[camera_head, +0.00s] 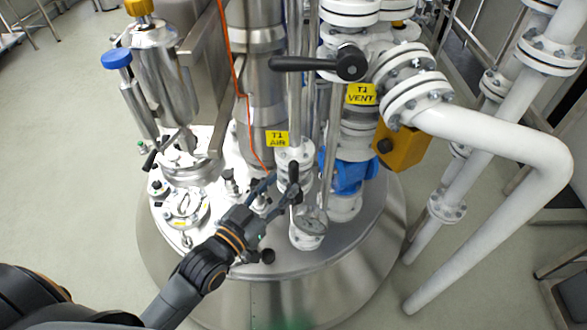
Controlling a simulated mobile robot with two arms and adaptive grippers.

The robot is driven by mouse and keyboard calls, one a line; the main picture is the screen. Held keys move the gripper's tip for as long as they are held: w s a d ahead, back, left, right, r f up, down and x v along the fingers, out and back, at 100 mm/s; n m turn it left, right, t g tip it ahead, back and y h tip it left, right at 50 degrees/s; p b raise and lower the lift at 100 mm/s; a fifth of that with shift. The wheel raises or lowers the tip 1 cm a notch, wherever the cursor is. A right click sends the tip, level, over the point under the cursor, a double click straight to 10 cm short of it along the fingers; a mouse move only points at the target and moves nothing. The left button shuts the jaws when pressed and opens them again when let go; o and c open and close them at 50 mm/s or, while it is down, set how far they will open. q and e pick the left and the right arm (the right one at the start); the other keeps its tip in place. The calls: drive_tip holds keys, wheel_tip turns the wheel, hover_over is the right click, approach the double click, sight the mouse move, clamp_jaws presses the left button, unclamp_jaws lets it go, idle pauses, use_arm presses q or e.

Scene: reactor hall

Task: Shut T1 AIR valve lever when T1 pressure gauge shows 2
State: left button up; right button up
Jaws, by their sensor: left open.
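The yellow T1 AIR label (277,138) is on the pipe above the reactor lid. Below it, the black T1 AIR valve lever (293,173) stands roughly upright on the white flanged pipe. My left gripper (280,188) is open, with its fingers close beside the lever. I cannot tell whether they touch it. The round T1 pressure gauge (311,220) sits just below and right of the gripper. Its face is too small to read. My right gripper is not in view.
A black T1 VENT lever (318,65) lies horizontally above, near the yellow T1 VENT label (361,94). A thick white pipe (490,135) bends at the right. A blue fitting (350,174) stands behind the gauge. An orange cable (240,90) hangs down left of the air pipe.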

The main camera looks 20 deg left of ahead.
sight(291, 176)
use_arm(q)
drive_tip(key=x, duration=0.6)
drive_tip(key=shift+s+a, duration=0.1)
drive_tip(key=shift+c, duration=0.4)
clamp_jaws()
